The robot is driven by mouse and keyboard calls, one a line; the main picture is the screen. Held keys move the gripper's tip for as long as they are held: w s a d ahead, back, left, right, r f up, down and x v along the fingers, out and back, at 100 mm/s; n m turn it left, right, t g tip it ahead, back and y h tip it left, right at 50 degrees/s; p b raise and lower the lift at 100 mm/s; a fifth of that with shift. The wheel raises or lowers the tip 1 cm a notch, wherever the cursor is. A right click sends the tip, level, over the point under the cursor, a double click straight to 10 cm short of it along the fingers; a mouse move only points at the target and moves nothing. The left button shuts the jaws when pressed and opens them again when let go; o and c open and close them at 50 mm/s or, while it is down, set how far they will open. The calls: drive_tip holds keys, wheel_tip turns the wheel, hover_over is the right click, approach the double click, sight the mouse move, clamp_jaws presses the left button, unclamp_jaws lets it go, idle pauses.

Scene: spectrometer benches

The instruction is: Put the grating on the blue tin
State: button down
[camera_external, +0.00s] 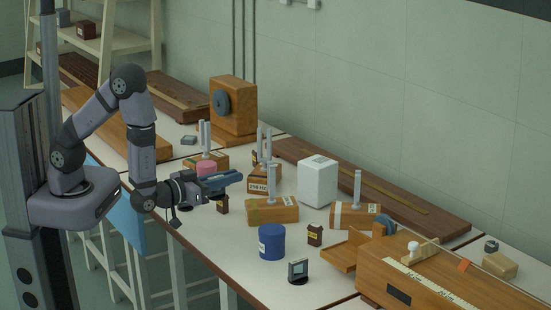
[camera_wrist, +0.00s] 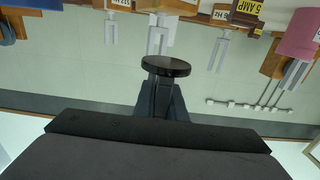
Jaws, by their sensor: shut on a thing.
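My gripper (camera_external: 232,180) is raised at the near left edge of the bench, reaching right. In the wrist view it is shut on a piece with a dark round base (camera_wrist: 166,66), which looks like the grating. Its fingers (camera_wrist: 163,100) hide the piece's upper part, and it is not clear in the external view. The view is upside down, so the base hangs lowest. The blue tin (camera_external: 271,242) stands upright on the bench, to the right of and nearer the camera than my gripper. Its top looks clear, and the held piece is apart from it.
A framed plate on a dark round base (camera_external: 298,271) stands right of the tin. A small dark fuse box (camera_external: 314,235) stands behind it. A pink tin (camera_external: 206,168) and wooden boxes with metal forks (camera_external: 271,211) stand behind, beside a white block (camera_external: 317,181).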

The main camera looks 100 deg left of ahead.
drive_tip(key=w+d+r+m+t+h+b, duration=0.1)
drive_tip(key=w+d+r+m+t+h, duration=0.1)
drive_tip(key=w+d+r, duration=0.4)
drive_tip(key=w+d+r+m+t+h+b, duration=0.15)
drive_tip(key=w+r, duration=0.25)
drive_tip(key=w, duration=0.5)
wheel_tip(320, 180, down, 9)
drive_tip(key=w+d+m+h, duration=0.1)
drive_tip(key=w+d+h, duration=0.1)
drive_tip(key=shift+w+d+h, duration=0.15)
drive_tip(key=shift+h, duration=0.2)
drive_tip(key=shift+t, duration=0.25)
drive_tip(key=shift+f, duration=2)
drive_tip(key=shift+f, duration=0.1)
